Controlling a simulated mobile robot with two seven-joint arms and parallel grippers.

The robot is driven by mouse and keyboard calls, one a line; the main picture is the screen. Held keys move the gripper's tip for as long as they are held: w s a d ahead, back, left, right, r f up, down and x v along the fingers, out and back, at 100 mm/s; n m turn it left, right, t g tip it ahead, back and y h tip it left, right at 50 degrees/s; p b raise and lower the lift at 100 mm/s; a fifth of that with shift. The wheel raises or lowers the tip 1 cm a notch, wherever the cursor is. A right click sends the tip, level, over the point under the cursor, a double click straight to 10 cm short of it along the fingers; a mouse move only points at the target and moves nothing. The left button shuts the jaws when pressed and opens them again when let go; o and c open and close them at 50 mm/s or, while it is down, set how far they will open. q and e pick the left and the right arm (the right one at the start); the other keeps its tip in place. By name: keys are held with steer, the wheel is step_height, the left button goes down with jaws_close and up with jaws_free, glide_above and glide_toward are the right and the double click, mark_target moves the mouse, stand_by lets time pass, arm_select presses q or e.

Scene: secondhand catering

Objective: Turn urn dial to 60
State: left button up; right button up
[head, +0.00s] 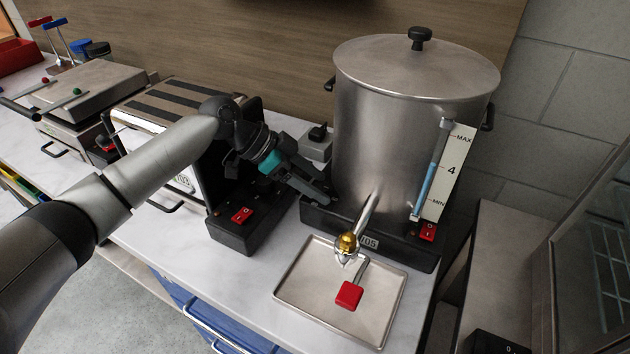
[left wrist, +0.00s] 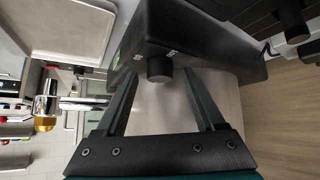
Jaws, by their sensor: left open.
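The steel urn (head: 385,140) stands on a black base (head: 395,247) with a red switch (head: 428,231) at its right front. In the left wrist view the black base (left wrist: 205,45) carries a round black dial (left wrist: 159,69) with small pale marks beside it. My left gripper (head: 327,194) is at the left side of the base in the head view and hides the dial there. In the left wrist view its open fingers (left wrist: 160,76) point at the base, one on each side of the dial, with gaps visible. The dial's setting cannot be read. My right gripper is not in view.
A toaster-like machine (head: 240,229) stands close left of the urn. A grey box with a black knob (head: 316,144) sits behind my gripper.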

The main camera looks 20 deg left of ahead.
arm_select(q)
step_height(320, 180, up, 20)
steer(key=p, duration=0.2)
stand_by(0.4)
